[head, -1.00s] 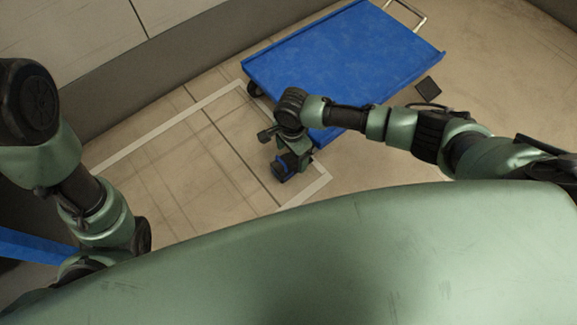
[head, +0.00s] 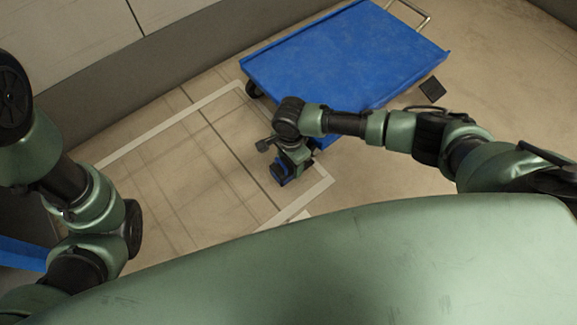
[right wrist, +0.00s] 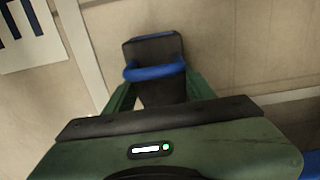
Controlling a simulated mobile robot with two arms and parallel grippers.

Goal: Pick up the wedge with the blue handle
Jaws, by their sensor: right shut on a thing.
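The wedge (right wrist: 152,48) is black with a curved blue handle (right wrist: 155,72). It shows in the middle of the right wrist view. In the head view the wedge (head: 283,181) is small and partly hidden below my right gripper (head: 292,163), beside the near corner of the blue cart. In the right wrist view my right gripper (right wrist: 162,90) has a green finger on each side of the wedge near the handle, and it is shut on it. Whether the wedge touches the floor I cannot tell. My left arm is at the left of the head view, but its gripper does not show.
A blue flat cart (head: 340,55) with a metal push bar (head: 415,14) stands behind my right arm. A black block (head: 432,89) lies on the floor right of it. White tape (head: 310,200) outlines a clear floor area. A grey wall base (head: 150,75) runs behind.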

